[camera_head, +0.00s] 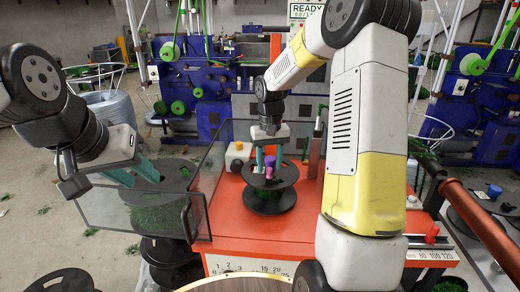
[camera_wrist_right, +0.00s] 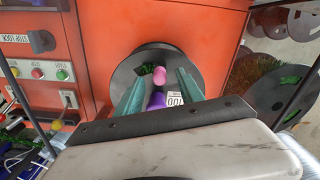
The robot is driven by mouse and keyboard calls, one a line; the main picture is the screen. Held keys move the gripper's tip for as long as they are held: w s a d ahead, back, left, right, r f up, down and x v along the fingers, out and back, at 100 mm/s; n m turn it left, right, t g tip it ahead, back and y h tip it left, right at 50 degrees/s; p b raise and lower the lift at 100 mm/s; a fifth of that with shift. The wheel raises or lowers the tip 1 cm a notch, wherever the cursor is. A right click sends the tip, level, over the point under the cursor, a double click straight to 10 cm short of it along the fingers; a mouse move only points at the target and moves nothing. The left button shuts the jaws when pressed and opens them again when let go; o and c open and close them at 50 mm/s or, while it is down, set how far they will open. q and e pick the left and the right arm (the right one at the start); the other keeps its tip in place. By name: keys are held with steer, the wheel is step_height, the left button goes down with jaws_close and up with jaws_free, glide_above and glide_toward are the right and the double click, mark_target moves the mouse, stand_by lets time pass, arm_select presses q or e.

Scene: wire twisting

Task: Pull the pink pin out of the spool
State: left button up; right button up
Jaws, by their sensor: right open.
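The pink pin (camera_head: 269,172) stands in the black spool (camera_head: 270,199) on the orange machine, with a purple part (camera_head: 270,160) at it. In the right wrist view the pink pin (camera_wrist_right: 157,72) and the purple part (camera_wrist_right: 156,99) show over the spool's round flange (camera_wrist_right: 125,78). My right gripper (camera_head: 266,168) points down at the spool. Its two teal fingers (camera_wrist_right: 158,88) are apart, on either side of the pin, and I see no contact. My left gripper (camera_head: 141,175) is at the left by the clear guard panel, its teal fingers apart and empty.
The clear guard panel (camera_head: 207,170) stands between my left gripper and the spool. More black spools with green scraps (camera_head: 160,215) stand at the left. A dark red pole (camera_head: 480,220) crosses at the right.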

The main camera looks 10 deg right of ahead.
steer(key=shift+f, duration=1.1)
jaws_close()
steer(key=c, duration=0.9)
jaws_free()
jaws_close()
steer(key=shift+r, duration=0.15)
steer(key=shift+r, duration=2.35)
